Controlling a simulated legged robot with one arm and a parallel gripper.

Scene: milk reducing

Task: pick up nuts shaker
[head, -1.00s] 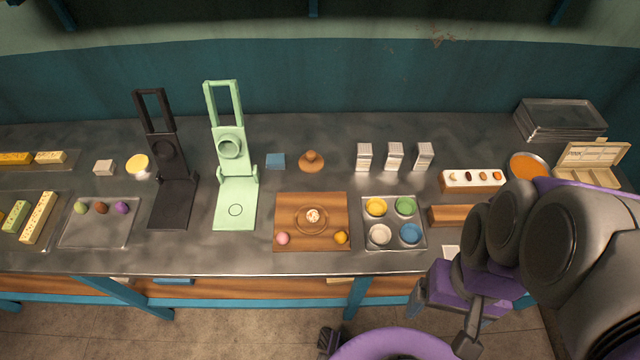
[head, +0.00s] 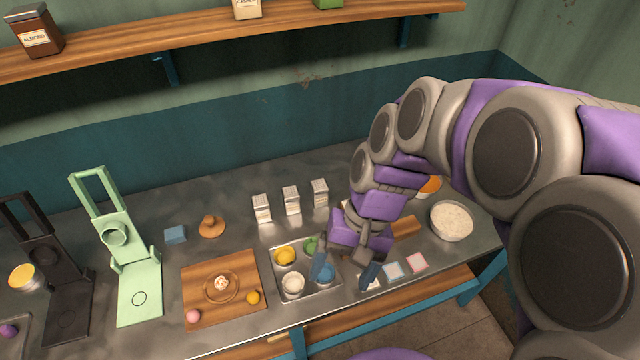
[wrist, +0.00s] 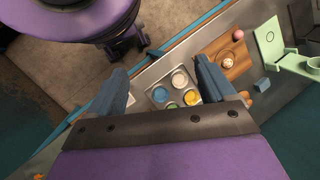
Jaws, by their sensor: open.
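On the wooden wall shelf (head: 200,50) in the head view stand a brown container labelled ALMOND (head: 37,32), a cream one labelled CASHEW (head: 247,9) and a green one (head: 328,4). The tops of the cream and green ones are cut off by the picture edge. I cannot tell which container is the nuts shaker. My gripper (head: 346,272) is open and empty, pointing down over the front of the counter beside the tray of coloured cups. It is well below and right of the shelf containers. The wrist view shows its two fingers (wrist: 160,68) spread apart, with no shelf container visible.
The metal counter (head: 150,210) holds a cup tray (head: 307,294), a wooden board (head: 248,312), a green press (head: 135,290), a black press (head: 68,305), three white cartons (head: 291,200) and a white-filled bowl (head: 452,221). Shelf brackets (head: 165,70) hang below the shelf.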

